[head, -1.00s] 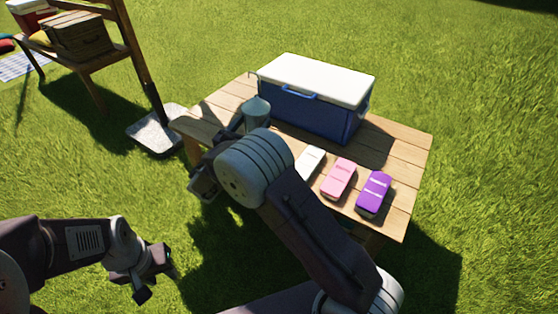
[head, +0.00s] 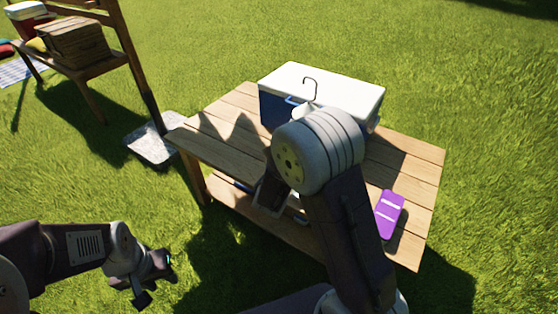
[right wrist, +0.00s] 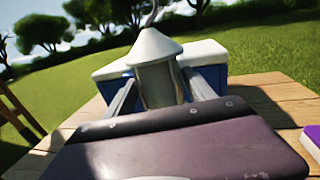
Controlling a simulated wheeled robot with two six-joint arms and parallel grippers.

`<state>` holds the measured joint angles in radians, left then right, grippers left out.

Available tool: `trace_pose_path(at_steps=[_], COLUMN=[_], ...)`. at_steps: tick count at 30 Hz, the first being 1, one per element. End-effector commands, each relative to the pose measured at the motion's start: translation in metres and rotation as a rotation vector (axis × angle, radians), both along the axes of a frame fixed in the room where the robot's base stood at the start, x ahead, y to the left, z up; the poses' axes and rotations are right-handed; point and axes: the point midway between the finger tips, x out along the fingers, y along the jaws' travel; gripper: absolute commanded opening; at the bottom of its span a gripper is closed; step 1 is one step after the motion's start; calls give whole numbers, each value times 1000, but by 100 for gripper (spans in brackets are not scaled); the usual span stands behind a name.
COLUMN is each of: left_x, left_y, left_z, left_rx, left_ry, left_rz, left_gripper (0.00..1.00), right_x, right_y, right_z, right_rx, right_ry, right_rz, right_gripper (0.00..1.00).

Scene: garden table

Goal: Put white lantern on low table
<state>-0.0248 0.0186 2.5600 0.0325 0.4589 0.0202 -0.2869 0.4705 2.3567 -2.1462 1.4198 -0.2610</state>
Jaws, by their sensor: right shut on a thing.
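The white lantern (right wrist: 158,82) has a cone-shaped top and a wire hook, and looks greyish in the shade. In the right wrist view it stands upright between the two fingers of my right gripper (right wrist: 160,77), which is shut on it. In the head view only the lantern's top (head: 304,111) and hook show above my right wrist; its base is hidden, so I cannot tell whether it touches the table. The low wooden table (head: 225,160) lies below it. My left gripper (head: 156,280) is open and empty over the grass at lower left.
A blue cooler with a white lid (head: 330,82) stands at the table's back, just behind the lantern. A purple flat case (head: 390,213) lies at the table's right. The table's left part is bare. A wooden bench (head: 75,60) with a basket and a grey slab (head: 153,142) are at left.

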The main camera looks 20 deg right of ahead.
Motion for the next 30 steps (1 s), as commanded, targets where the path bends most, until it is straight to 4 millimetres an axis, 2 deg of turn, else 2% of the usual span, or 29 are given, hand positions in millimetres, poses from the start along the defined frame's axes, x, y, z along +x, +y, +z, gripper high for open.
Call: trace_pose_path(at_steps=[1,6,12,19,26,30], left_x=[0,0,0,0,0,0], left_y=[0,0,0,0,0,0], left_z=[-13,-37,-53,-55,-88,-84], left_rx=[0,0,0,0,0,0], left_ry=[0,1,1,0,0,0], left_rz=[0,0,0,0,0,0], left_gripper=[36,36,36,36,36,36], right_x=[10,45,74,79,78,78], right_y=[10,41,65,69,69,69], right_z=[-14,-44,-62,-66,-106,-103], right_rx=[1,2,0,0,-1,0], right_ry=[-3,-4,-4,0,-1,-1], right_rz=[7,6,3,2,2,2], right_gripper=[0,0,0,0,0,0])
